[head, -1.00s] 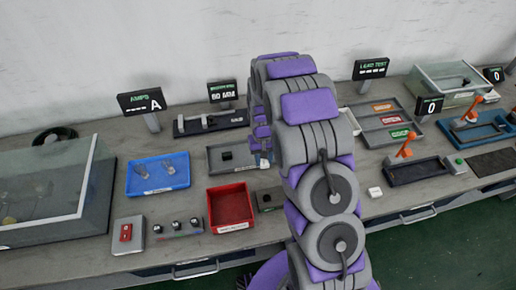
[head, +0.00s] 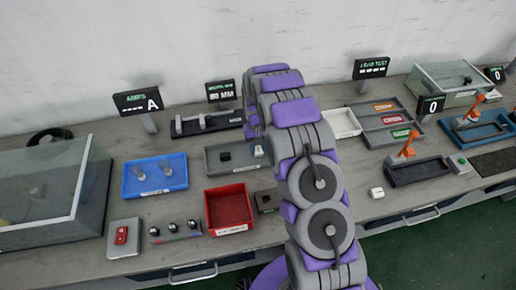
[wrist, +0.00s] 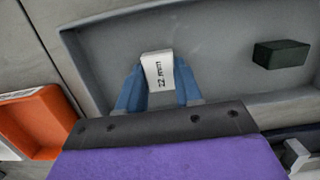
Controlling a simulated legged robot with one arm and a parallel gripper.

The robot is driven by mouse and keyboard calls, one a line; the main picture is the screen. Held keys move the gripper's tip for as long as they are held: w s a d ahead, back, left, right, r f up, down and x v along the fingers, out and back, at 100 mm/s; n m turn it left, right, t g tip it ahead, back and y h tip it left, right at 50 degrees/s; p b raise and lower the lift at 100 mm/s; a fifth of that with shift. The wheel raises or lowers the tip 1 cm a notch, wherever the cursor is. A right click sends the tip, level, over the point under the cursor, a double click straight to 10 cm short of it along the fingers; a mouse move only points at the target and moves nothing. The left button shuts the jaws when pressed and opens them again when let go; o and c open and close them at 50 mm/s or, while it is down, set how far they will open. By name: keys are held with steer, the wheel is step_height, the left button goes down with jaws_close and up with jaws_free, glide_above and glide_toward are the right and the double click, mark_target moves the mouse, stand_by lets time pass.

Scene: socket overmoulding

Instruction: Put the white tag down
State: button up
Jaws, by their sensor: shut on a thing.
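The white tag (wrist: 158,72), marked "22 mm", is between the two blue fingers of my gripper (wrist: 160,86) in the wrist view. The gripper is shut on it. The grey tray (wrist: 215,28) lies under and behind the tag. In the head view the tag (head: 259,151) shows as a small white piece at the right part of the grey tray (head: 213,168), beside my arm. My fingers are not clear there. I cannot tell whether the tag touches the tray floor.
A dark block (wrist: 281,54) sits in the same tray, apart from the tag. A red bin (head: 230,208) stands in front of the tray and a blue tray (head: 155,176) to its left. An orange container (wrist: 38,120) shows at left in the wrist view.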

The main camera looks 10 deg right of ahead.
steer(key=shift+f, duration=0.1)
steer(key=o, duration=1.1)
step_height(320, 180, up, 12)
steer(key=w+p, duration=0.2)
steer(key=p, duration=0.1)
steer(key=s+r, duration=1)
steer(key=r, duration=0.1)
steer(key=s+r, duration=0.2)
steer(key=s, duration=0.9)
steer(key=s+r, duration=0.3)
steer(key=s, duration=0.9)
steer(key=s+r, duration=0.3)
steer(key=s, duration=0.8)
steer(key=shift+s+r, duration=0.15)
steer(key=shift+s, duration=0.25)
